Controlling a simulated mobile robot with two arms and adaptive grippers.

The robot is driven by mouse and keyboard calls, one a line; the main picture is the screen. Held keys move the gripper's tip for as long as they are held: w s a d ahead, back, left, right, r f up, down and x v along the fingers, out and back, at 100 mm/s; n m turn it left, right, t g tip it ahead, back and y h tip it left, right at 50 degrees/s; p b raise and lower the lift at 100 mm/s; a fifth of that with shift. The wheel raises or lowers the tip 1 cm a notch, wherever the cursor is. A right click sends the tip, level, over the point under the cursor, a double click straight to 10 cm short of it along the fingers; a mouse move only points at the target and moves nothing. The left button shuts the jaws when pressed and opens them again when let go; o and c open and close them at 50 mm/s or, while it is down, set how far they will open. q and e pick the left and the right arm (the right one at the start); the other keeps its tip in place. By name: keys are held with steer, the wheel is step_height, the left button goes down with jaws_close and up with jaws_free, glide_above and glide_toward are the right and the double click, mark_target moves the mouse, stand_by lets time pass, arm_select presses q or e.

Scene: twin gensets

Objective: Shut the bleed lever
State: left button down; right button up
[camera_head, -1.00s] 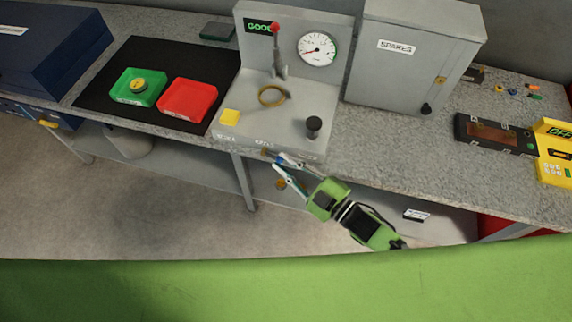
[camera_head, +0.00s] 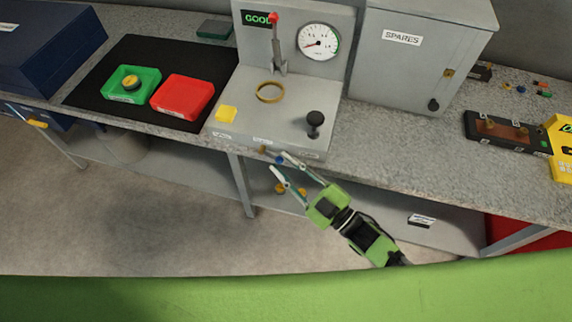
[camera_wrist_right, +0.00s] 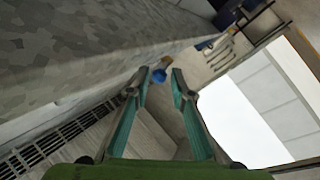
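The bleed lever appears to be the small brass part with a blue tip (camera_head: 280,160) low on the front face of the grey test stand (camera_head: 250,118). In the right wrist view its blue end (camera_wrist_right: 158,76) shows just beyond and between the fingertips, nearer the left one. My right gripper (camera_head: 277,163) is open at the bench's front edge, its fingers pointing at the lever. It also shows in the wrist view (camera_wrist_right: 161,80) with a gap between the fingers. I cannot tell whether a finger touches the lever. My left gripper is not in view.
A green tray (camera_head: 145,88) and red tray (camera_head: 182,97) lie left. The spares cabinet (camera_head: 410,65) stands right.

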steer(key=v, duration=1.2)
steer(key=shift+f, duration=0.1)
steer(key=s+d+f+m+g+h, duration=0.15)
steer(key=d+f+m+h, duration=0.3)
steer(key=f, duration=0.95)
steer(key=s+d+f+m+g+h, duration=0.1)
steer(key=d+f+m+g+h, duration=0.15)
steer(key=d+f+h, duration=0.75)
steer(key=s+f+m+g+y, duration=0.1)
steer(key=s+f+m+g, duration=0.35)
steer(key=s+f, duration=1.05)
steer(key=s+a+f+m+g, duration=0.1)
steer(key=s+f+g, duration=0.3)
steer(key=s, duration=0.9)
step_height(320, 180, down, 3)
steer(key=shift+a+r+m+g+h, duration=0.15)
steer(key=shift+r+m+g+h, duration=0.1)
steer(key=shift+m+g+h, duration=0.15)
